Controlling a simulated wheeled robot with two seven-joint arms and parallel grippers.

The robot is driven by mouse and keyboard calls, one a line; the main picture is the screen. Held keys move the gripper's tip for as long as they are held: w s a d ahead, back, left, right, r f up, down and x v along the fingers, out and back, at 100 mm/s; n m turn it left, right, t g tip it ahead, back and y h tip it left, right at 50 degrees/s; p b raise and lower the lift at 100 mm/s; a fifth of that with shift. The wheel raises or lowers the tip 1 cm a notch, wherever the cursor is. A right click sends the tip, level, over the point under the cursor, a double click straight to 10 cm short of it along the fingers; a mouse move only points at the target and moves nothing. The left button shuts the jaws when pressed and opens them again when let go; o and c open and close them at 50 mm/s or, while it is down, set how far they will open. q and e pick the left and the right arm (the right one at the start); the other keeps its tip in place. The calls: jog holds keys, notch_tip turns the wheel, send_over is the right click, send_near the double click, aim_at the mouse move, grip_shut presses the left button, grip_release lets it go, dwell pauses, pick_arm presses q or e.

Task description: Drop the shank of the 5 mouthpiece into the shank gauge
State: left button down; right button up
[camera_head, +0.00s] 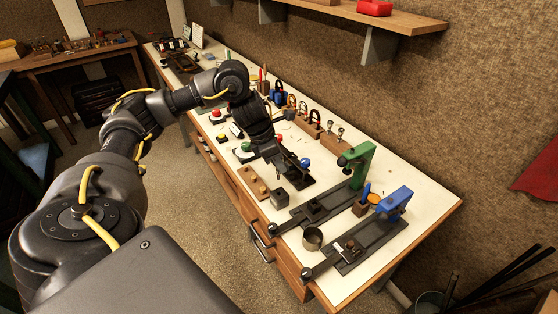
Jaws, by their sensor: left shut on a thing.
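My left gripper (277,168) points down over the front part of the white bench top, behind a small dark block (279,197). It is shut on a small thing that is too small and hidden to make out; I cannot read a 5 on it. The dark block may be the shank gauge, but I cannot tell. Two silvery mouthpiece-like pieces (335,131) stand in a wooden block (336,143) towards the wall. My right gripper is not in view.
A wooden strip with pegs (253,183) lies left of the dark block. Padlock-like pieces (291,101) line the back.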

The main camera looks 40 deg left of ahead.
aim_at(280, 173)
pick_arm(q)
jog(key=shift+b, duration=0.35)
jog(key=shift+f+b, duration=2.3)
jog(key=shift+f, duration=0.55)
jog(key=shift+f+b, duration=1.5)
jog(key=shift+f, duration=0.2)
jog(key=c, duration=1.1)
grip_release()
jog(key=shift+r, duration=0.1)
jog(key=p+v, duration=0.2)
jog(key=v, duration=0.8)
jog(key=shift+s+a+r, duration=0.1)
jog(key=shift+s+r, duration=0.05)
jog(key=shift+r, duration=0.15)
